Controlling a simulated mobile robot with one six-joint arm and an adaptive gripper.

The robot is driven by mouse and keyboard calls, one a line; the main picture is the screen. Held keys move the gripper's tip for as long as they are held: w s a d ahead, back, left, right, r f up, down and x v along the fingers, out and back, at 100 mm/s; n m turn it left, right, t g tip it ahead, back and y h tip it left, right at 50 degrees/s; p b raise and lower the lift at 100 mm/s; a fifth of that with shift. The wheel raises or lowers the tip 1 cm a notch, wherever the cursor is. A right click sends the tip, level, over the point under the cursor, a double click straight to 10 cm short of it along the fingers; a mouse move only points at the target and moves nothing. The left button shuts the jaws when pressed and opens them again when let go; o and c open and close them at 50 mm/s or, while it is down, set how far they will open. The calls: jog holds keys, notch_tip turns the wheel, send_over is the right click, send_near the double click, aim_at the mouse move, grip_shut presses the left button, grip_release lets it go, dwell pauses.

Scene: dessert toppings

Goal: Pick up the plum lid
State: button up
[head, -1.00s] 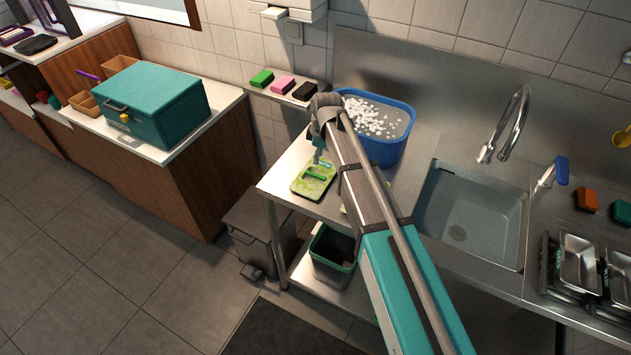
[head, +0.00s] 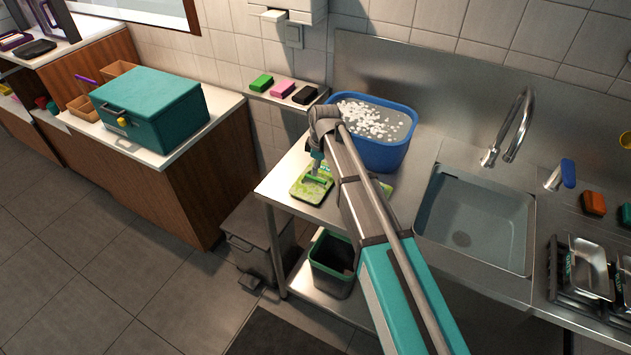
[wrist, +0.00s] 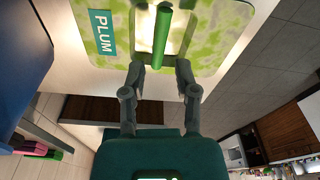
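The plum lid (head: 305,194) is a pale rectangular plate with green blotches, lying on the left end of the metal counter. In the wrist view the lid (wrist: 225,38) shows a teal label reading PLUM and a raised green bar handle (wrist: 161,40). My gripper (head: 317,166) is over the lid, pointing down at the handle. In the wrist view the two fingers of my gripper (wrist: 160,72) are apart, one on each side of the handle's near end. I cannot tell whether they touch it. Part of the lid lies outside the wrist view.
A blue tub (head: 381,153) with white pieces in it stands right behind the lid. Another green-blotched item (head: 387,189) is partly hidden by my arm. A sink (head: 474,222) is to the right. Several sponges (head: 282,88) lie on a small shelf behind. The counter's left edge is close by.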

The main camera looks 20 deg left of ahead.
aim_at(316, 178)
jog(key=shift+f, duration=0.15)
jog(key=f+b, duration=0.5)
jog(key=shift+a, duration=0.2)
dwell(0.7)
grip_shut()
